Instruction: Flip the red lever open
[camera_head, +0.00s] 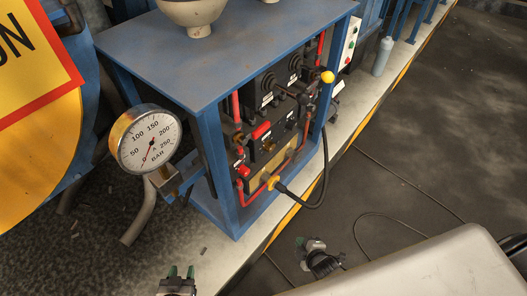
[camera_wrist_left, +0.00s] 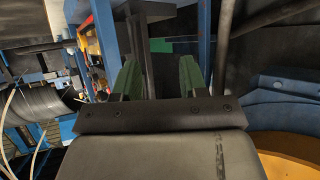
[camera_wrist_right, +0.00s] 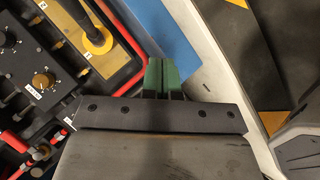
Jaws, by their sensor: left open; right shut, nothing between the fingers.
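The blue-framed unit (camera_head: 222,140) has a dark control panel in its open side. A short red handle (camera_head: 261,131) on the panel looks like the red lever; a round red knob (camera_head: 243,171) sits lower left. Whether the lever is open or shut is too small to tell. My left gripper (camera_head: 181,272) is open and empty at the bottom of the head view, apart from the panel; its green fingers (camera_wrist_left: 158,72) stand apart in the left wrist view. My right gripper (camera_head: 313,243) is shut and empty, right of the panel; its fingers (camera_wrist_right: 162,75) are together.
A pressure gauge (camera_head: 149,139) sticks out left of the unit. A black cable (camera_head: 322,178) loops from a yellow plug (camera_head: 272,182), which also shows in the right wrist view (camera_wrist_right: 95,38). A yellow ball-topped handle (camera_head: 327,77) juts out at the right. The dark floor (camera_head: 410,150) is mostly clear.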

